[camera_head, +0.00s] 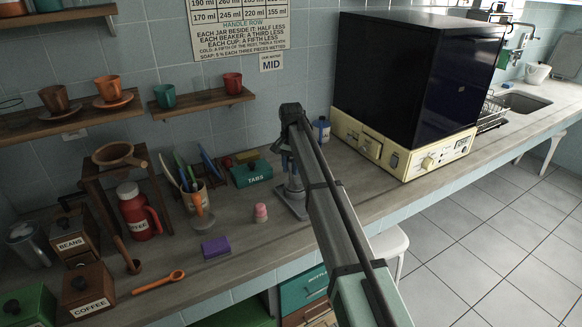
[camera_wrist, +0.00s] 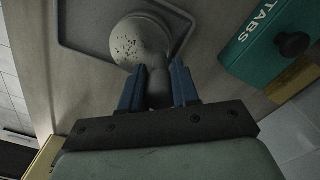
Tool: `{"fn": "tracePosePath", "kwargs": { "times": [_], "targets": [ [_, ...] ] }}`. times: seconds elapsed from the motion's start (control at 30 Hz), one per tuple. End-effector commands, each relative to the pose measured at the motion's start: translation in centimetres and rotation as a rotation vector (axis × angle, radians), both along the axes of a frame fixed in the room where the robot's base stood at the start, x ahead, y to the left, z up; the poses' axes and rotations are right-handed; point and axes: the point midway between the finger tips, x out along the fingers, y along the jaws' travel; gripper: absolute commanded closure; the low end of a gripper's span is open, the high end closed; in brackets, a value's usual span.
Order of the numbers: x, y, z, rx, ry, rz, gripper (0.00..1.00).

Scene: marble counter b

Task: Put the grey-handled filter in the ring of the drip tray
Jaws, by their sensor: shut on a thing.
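My gripper (camera_wrist: 158,84) has blue fingers, shut on the grey handle of the filter (camera_wrist: 143,38). The filter's round, pale, speckled head points away from the gripper, over the dark drip tray (camera_wrist: 82,42). The ring is not visible, and I cannot tell whether the filter touches anything below it. In the head view my gripper (camera_head: 290,176) is low over the grey drip tray (camera_head: 291,207) on the counter. The filter cannot be made out clearly there, because my arm and gripper cover it.
The green TABS box (camera_head: 250,173) stands close to the left of the tray; it also shows in the wrist view (camera_wrist: 262,42). A pink-topped jar (camera_head: 261,212) and purple sponge (camera_head: 215,247) are nearby. The big dark machine (camera_head: 415,80) stands right. A brown-handled filter (camera_head: 113,153) rests on a wooden stand.

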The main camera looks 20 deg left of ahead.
Motion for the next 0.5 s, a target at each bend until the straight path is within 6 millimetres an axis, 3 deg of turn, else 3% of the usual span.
{"fn": "tracePosePath", "kwargs": {
  "times": [0.33, 0.37, 0.5],
  "targets": [
    [0.00, 0.00, -0.26, 0.000, 0.000, 0.000, 1.00],
    [0.00, 0.00, -0.26, 0.000, 0.000, 0.000, 0.68],
    [0.01, 0.01, -0.23, 0.000, 0.000, 0.000, 0.55]
  ]
}}
